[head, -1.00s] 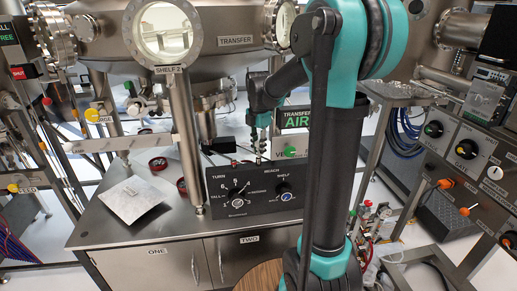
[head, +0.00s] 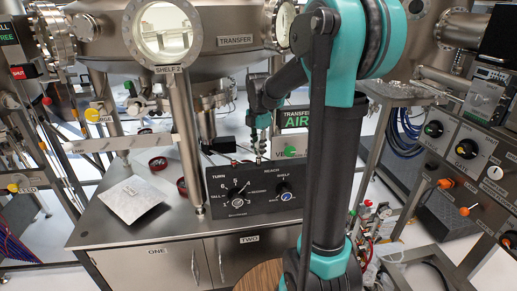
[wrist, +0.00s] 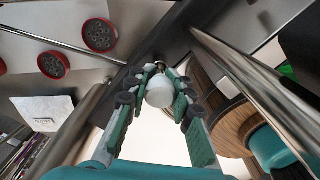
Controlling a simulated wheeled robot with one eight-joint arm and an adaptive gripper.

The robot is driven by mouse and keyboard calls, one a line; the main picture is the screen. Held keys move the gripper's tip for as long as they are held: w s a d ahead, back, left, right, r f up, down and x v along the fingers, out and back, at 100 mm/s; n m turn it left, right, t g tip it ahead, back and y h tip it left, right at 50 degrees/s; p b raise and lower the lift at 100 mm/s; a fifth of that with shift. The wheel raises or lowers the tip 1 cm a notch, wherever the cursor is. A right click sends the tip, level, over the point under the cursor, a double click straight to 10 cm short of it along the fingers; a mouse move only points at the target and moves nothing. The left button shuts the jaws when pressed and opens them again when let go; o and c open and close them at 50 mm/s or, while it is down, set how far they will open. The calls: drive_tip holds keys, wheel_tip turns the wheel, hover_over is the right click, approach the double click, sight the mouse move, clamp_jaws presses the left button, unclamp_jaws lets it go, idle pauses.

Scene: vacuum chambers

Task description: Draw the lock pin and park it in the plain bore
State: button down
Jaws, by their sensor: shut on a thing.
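A short metallic piece shows beyond the knob, toward the box. The pin's lower end is hidden, so I cannot tell how deep it sits. I cannot make out the plain bore in either view.
The black control box (head: 231,207) with dials stands on the steel cabinet top (head: 135,228). A pale plate (head: 132,199) and red-rimmed round dishes (wrist: 100,35) lie to its left. A metal post (head: 190,150) rises beside the box. The steel transfer chamber (head: 237,62) is behind.

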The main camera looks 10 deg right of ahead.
drive_tip(key=shift+f, duration=0.8)
drive_tip(key=c, duration=1.2)
unclamp_jaws()
wheel_tip(320, 180, up, 12)
drive_tip(key=shift+r, duration=0.1)
drive_tip(key=shift+s, duration=0.1)
